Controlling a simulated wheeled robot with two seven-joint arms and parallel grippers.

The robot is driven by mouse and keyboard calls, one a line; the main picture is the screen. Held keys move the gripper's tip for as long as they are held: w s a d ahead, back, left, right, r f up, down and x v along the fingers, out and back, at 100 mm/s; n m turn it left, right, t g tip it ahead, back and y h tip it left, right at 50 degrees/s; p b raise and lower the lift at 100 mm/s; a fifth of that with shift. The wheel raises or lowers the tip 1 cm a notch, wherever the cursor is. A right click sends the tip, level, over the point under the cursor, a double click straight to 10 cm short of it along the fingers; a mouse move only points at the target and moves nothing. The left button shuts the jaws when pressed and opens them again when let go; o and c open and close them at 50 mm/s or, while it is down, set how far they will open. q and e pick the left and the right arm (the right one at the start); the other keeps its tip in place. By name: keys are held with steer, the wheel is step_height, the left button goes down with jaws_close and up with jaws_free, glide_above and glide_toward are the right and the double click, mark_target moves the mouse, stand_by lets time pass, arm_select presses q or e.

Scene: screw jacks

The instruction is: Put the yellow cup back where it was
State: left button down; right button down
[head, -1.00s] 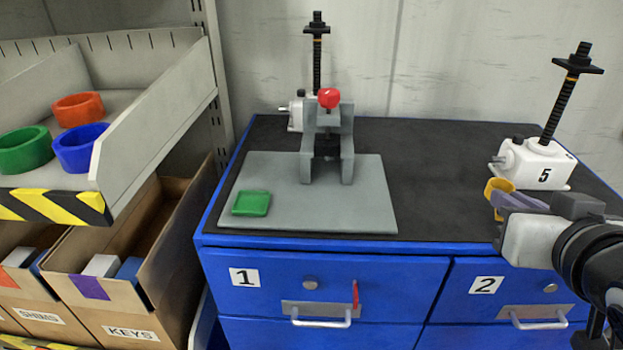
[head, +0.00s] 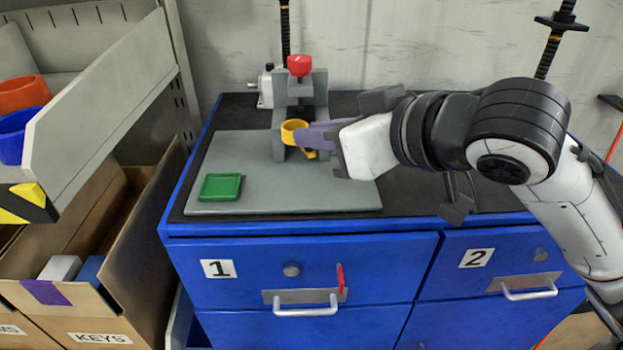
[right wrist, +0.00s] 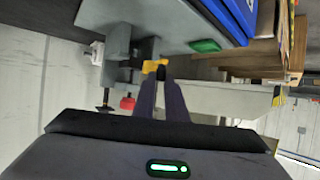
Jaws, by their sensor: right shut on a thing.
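My right gripper (head: 312,138) is shut on the yellow cup (head: 292,130), a small ring-shaped piece with its opening up. It holds the cup by its side, in front of the grey stand (head: 279,125) with a red knob on top (head: 299,65). In the right wrist view the cup (right wrist: 152,66) shows at the fingertips (right wrist: 166,82), partly hidden by them. I cannot tell whether the cup touches the stand. A green square tray (head: 220,187) lies on the grey plate (head: 250,165). My left gripper is out of view.
A white screw jack (head: 265,87) stands behind the stand. The body of another jack is hidden by my right arm; its black screw (head: 550,50) shows. The shelf at left holds orange (head: 22,93) and blue rings (head: 18,136). The plate's front is mostly clear.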

steer(key=shift+f+b, duration=0.35)
steer(key=shift+f, duration=3.05)
steer(key=shift+f, duration=0.2)
steer(key=c, duration=1.8)
jaws_free()
steer(key=shift+r, duration=0.1)
